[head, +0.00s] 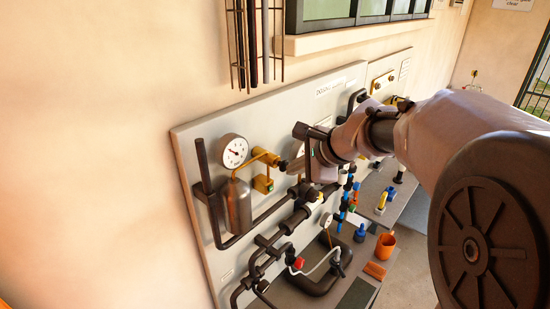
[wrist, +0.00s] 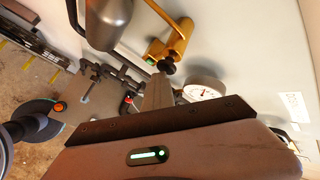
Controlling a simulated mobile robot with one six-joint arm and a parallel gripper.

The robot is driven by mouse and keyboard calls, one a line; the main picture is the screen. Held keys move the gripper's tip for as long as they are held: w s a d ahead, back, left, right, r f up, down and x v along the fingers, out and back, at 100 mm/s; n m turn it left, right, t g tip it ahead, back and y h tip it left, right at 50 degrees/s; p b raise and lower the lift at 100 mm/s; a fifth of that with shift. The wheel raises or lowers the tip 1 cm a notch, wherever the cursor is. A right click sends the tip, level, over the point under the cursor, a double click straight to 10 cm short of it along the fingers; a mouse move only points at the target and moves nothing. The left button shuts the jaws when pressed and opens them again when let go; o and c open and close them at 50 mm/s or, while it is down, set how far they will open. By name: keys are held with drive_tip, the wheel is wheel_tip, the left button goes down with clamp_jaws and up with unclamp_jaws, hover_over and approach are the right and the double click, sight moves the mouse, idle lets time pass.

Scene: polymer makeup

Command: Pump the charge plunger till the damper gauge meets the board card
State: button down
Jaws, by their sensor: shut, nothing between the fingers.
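A white round gauge (head: 234,151) with a dark needle sits on the grey board above a silver cylinder (head: 238,207). Beside it is a yellow pump body (head: 264,156), with a dark round knob (head: 283,165) on its near end; this looks like the charge plunger. In the wrist view the yellow body (wrist: 172,42) and knob (wrist: 166,65) lie just beyond my shut, empty gripper (wrist: 158,88). The fingertips appear very close to the knob; contact is unclear. Another white gauge (wrist: 204,88) is partly hidden behind my gripper. I cannot make out the board card for certain.
An orange cup (head: 385,245) stands on the ledge at lower right. A wire rack with dark rods (head: 253,45) hangs above. The wall at left is bare.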

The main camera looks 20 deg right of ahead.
drive_tip(key=shift+w+a, duration=0.1)
drive_tip(key=shift+w, duration=0.05)
idle(0.3)
drive_tip(key=shift+s+d+b, duration=0.4)
drive_tip(key=shift+s+d, duration=0.15)
drive_tip(key=shift+s, duration=0.3)
drive_tip(key=shift+s+d+b, duration=0.35)
drive_tip(key=shift+s+d, duration=0.15)
drive_tip(key=shift+s, duration=0.3)
drive_tip(key=shift+s+d+b, duration=0.35)
drive_tip(key=shift+s+d, duration=0.35)
drive_tip(key=shift+s, duration=0.35)
drive_tip(key=shift+s+d+b, duration=0.3)
drive_tip(key=shift+s+d, duration=0.35)
drive_tip(key=shift+s, duration=0.35)
